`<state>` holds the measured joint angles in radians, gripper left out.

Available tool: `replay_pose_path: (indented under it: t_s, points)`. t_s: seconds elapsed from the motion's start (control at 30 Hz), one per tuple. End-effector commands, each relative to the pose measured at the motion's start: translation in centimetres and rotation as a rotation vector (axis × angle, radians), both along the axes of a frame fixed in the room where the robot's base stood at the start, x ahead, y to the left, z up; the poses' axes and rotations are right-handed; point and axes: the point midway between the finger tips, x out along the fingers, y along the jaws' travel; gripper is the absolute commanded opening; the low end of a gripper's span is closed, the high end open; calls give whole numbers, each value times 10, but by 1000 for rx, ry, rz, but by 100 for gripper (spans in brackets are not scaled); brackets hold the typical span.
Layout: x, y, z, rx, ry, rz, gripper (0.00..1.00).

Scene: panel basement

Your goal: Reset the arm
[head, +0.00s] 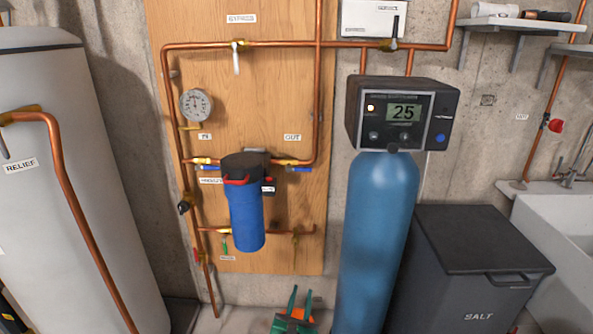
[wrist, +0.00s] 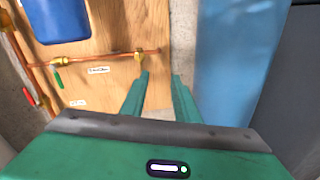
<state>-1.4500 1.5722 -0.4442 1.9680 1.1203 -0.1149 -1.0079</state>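My gripper (head: 298,303) shows at the bottom middle of the head view, low in front of the wooden panel (head: 280,110). In the wrist view its two green fingers (wrist: 160,77) stand apart with nothing between them. Beyond the fingers are the panel's lower right edge and the grey wall. The blue filter housing (head: 247,218) hangs above and to the left of my gripper. The tall blue softener tank (head: 375,230) stands to its right, and it also shows in the wrist view (wrist: 238,65).
A white tank (head: 70,200) marked RELIEF stands at the left. A dark SALT bin (head: 478,285) and a white sink (head: 565,235) are at the right. Copper pipes run over the panel; a lower pipe (wrist: 110,55) with a green-handled valve (wrist: 58,78) passes near my gripper.

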Motion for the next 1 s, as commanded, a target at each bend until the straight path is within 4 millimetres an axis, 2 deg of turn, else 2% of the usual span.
replay_pose_path:
  t_s: [0.27,0.37,0.57,0.77,1.0]
  points:
    - [17,-54,29,163,10,-206,28]
    - [22,-83,43,252,11,-318,28]
    - [22,-155,76,474,2,-594,28]
    - [6,-222,105,689,-22,-865,28]
    - [-27,-290,138,940,-72,-1173,28]
